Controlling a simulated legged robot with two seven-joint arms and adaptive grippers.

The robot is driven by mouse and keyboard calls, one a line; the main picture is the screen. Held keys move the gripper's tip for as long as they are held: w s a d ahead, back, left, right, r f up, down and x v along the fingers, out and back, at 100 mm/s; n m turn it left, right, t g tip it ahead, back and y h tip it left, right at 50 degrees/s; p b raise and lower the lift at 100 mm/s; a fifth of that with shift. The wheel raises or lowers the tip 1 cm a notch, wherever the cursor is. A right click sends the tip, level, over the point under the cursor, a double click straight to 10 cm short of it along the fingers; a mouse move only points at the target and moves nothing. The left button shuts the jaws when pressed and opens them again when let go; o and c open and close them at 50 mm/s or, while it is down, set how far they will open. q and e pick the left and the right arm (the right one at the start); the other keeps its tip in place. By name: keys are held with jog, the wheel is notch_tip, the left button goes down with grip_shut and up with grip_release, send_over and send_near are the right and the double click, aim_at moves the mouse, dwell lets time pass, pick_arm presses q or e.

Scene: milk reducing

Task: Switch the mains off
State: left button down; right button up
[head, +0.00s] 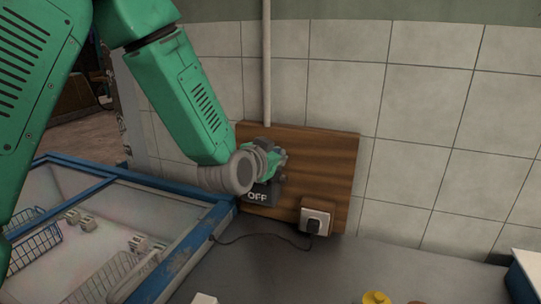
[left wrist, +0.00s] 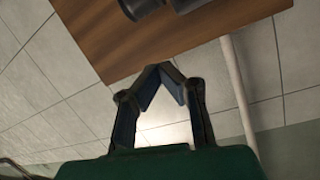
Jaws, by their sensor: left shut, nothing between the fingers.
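A dark switch box (head: 258,196) marked "OFF" is mounted on a brown wooden board (head: 335,165) on the tiled wall. My left gripper (head: 279,163) is in front of the board, over the upper part of the box, and hides it. I cannot tell whether it touches the box or how the switch stands. In the left wrist view the fingertips of my left gripper (left wrist: 161,67) meet with nothing between them, in front of the wooden board (left wrist: 150,38). A dark part (left wrist: 139,8) shows at that view's top edge. My right gripper is not in view.
A socket with a black plug (head: 314,225) sits low on the board; its cable runs left across the grey counter (head: 270,265). A blue-framed freezer (head: 175,185) with wire baskets stands at left. A pipe (head: 266,70) runs up the wall. Yellow items (head: 376,298) are at the front.

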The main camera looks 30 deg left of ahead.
pick_arm(q)
jog(key=w+f, duration=0.1)
jog(key=w+a+f+p, duration=0.1)
jog(key=f, duration=0.1)
jog(key=shift+w, duration=0.15)
jog(key=shift+s+a+f, duration=0.1)
jog(key=shift+s+f, duration=0.4)
jog(key=shift+f, duration=0.1)
